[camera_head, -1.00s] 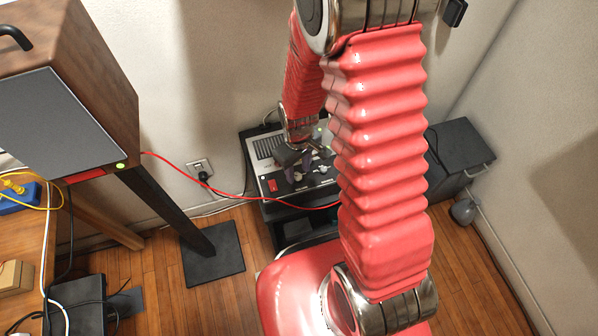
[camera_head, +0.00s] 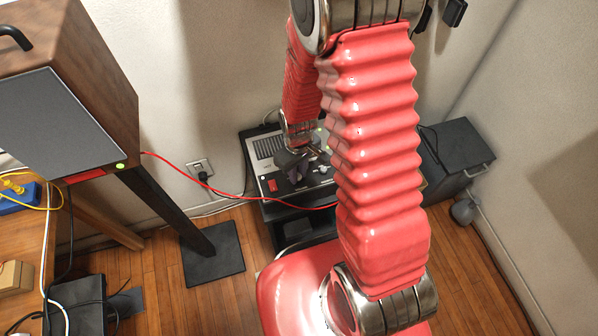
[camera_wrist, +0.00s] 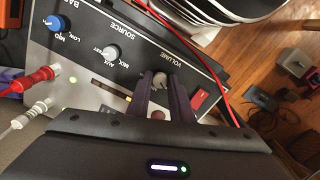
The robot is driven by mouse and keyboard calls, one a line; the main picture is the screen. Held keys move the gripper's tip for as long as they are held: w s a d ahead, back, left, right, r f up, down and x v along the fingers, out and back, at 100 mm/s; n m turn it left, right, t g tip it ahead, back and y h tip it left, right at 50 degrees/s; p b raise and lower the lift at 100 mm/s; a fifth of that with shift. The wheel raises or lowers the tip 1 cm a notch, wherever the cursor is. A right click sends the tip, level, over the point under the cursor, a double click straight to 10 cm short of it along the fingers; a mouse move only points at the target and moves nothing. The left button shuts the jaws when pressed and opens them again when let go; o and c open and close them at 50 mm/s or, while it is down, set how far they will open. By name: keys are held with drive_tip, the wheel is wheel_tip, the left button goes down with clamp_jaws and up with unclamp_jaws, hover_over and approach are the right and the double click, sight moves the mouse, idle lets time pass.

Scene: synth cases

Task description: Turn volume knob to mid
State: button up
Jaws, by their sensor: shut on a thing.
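The grey device panel (camera_head: 265,149) stands low by the wall in the head view, partly hidden by my arm. In the wrist view its panel (camera_wrist: 85,58) has printed labels, including VOLUME and SOURCE. The pale volume knob (camera_wrist: 160,82) is between the tips of my gripper (camera_wrist: 160,80), which is shut on it. The knob's pointer is too small to read. My gripper (camera_head: 293,176) also shows over the panel in the head view. A white source knob (camera_wrist: 110,52) and a blue knob (camera_wrist: 57,23) are farther left on the panel.
A red switch (camera_wrist: 198,98) lies just right of the fingers. Red (camera_wrist: 33,80) and white (camera_wrist: 35,112) plugs stick out at the left. A red cable (camera_head: 240,193) crosses in front of the device. A dark box (camera_head: 455,150) stands to its right.

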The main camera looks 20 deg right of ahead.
drive_tip(key=shift+d, duration=0.1)
clamp_jaws()
drive_tip(key=shift+m, duration=0.4)
drive_tip(key=m, duration=1.1)
idle(0.4)
drive_tip(key=o, duration=0.8)
unclamp_jaws()
drive_tip(key=shift+r, duration=6.85)
